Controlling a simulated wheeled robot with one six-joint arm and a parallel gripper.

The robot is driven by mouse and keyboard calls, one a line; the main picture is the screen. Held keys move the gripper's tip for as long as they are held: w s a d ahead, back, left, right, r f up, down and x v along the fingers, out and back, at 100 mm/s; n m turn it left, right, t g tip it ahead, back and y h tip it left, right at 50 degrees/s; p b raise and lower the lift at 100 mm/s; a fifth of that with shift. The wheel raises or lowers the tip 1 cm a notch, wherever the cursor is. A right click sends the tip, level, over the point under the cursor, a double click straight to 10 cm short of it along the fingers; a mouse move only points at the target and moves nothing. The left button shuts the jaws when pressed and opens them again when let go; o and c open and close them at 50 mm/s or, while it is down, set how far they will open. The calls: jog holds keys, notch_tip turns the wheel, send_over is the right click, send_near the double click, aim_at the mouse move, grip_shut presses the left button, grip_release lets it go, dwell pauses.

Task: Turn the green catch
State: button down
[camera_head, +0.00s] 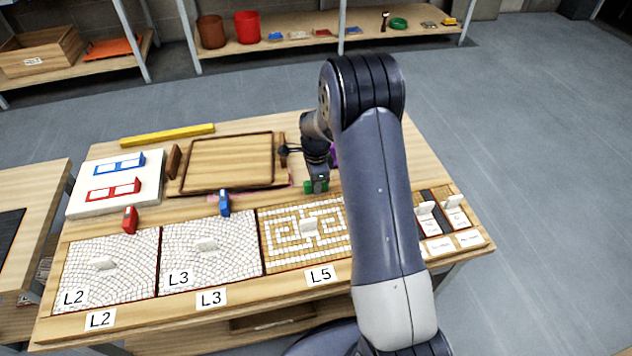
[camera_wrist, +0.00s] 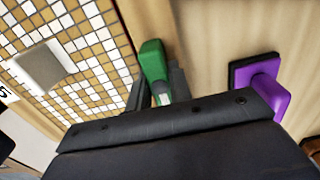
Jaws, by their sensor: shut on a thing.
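The green catch (camera_head: 308,187) sits at the back edge of the tan-and-white mosaic panel marked L5 (camera_head: 290,262). My gripper (camera_head: 318,184) is down at it, partly covering it in the head view. In the wrist view my gripper (camera_wrist: 159,88) has its two dark fingers on either side of the green catch (camera_wrist: 152,60), shut on it. The catch's green end sticks out beyond the fingers, and its lower part is hidden between them. The L5 panel (camera_wrist: 98,60) lies to the left in the wrist view, with a pale upright tab on it.
A purple catch (camera_wrist: 268,95) on a dark base stands right of the fingers in the wrist view. Red (camera_head: 130,220) and blue (camera_head: 224,203) catches stand behind panels L2 and L3. A wooden tray (camera_head: 230,186) lies behind. My arm hides the table right of L5.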

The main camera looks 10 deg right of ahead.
dwell(0.4)
jog(key=c, duration=1.3)
grip_release()
notch_tip(320, 180, up, 11)
jog(key=shift+f+p, duration=0.1)
jog(key=shift+p, duration=0.9)
notch_tip(320, 180, down, 11)
jog(key=shift+r+b, duration=0.1)
jog(key=shift+b, duration=0.95)
